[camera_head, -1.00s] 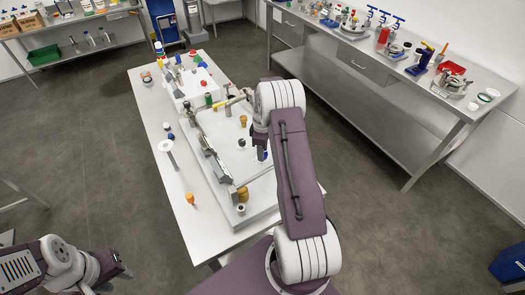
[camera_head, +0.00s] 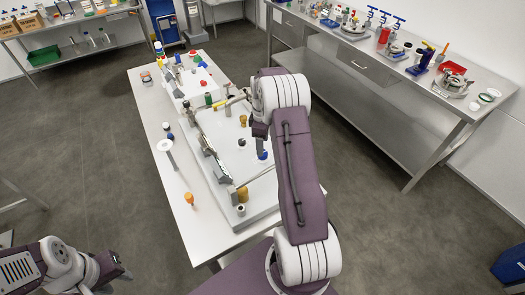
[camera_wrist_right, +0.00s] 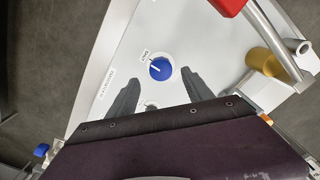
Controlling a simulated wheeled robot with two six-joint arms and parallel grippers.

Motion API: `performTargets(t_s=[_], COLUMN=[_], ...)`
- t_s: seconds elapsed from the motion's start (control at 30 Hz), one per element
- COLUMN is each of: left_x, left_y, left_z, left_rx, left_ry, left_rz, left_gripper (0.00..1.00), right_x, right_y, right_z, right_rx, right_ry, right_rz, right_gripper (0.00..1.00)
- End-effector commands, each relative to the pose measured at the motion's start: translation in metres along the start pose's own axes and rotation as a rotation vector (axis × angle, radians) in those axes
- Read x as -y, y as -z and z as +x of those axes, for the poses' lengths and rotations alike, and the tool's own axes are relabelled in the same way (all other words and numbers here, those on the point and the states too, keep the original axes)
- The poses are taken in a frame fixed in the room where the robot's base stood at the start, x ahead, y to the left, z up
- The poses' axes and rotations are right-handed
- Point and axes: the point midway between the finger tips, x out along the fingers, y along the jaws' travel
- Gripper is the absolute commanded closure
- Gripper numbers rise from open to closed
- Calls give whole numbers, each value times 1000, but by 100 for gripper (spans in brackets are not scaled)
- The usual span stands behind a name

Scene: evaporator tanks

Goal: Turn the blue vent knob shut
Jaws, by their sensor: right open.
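The blue vent knob (camera_wrist_right: 161,68) is round, with a white pointer line, on a white panel. A small printed label is beside it. It also shows as a small blue spot in the head view (camera_head: 263,155), just below my right gripper. In the right wrist view my right gripper (camera_wrist_right: 160,76) is open, its dark fingers on either side of the knob's near edge. I cannot tell how far above the panel the fingertips are, and no contact shows. My left gripper (camera_head: 121,270) is low at the left of the head view, away from the table; its jaw opening is unclear.
A brass-coloured cylinder (camera_wrist_right: 262,61), a metal pipe (camera_wrist_right: 272,35) and a red part (camera_wrist_right: 229,5) stand right of the knob in the wrist view. The white table (camera_head: 178,215) has bare room along its left edge. A steel bench (camera_head: 390,95) stands at right.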

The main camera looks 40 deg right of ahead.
Motion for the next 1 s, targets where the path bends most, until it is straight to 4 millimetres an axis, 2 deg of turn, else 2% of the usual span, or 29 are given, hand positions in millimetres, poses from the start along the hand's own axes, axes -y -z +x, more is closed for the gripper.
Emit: performTargets(t_s=[0.1,0.27,0.8,0.9,0.97,1.0], left_x=[0,0,0,0,0,0], left_y=[-1,-1,-1,-1,-1,-2], left_z=[7,9,8,10,12,15], left_rx=[0,0,0,0,0,0], left_ry=[0,0,0,0,0,0], left_rz=[0,0,0,0,0,0], left_gripper=[64,64,64,64,64,64], right_x=[-1,0,0,4,7,15], right_y=[0,0,0,13,28,41], right_z=[-23,-43,-46,-50,-63,-74], right_rx=[-2,0,0,-5,-20,-30], right_ry=[-5,-1,0,-11,-41,-60], right_rz=[0,-1,-1,-29,-63,-95], right_gripper=[41,41,41,41,41,41])
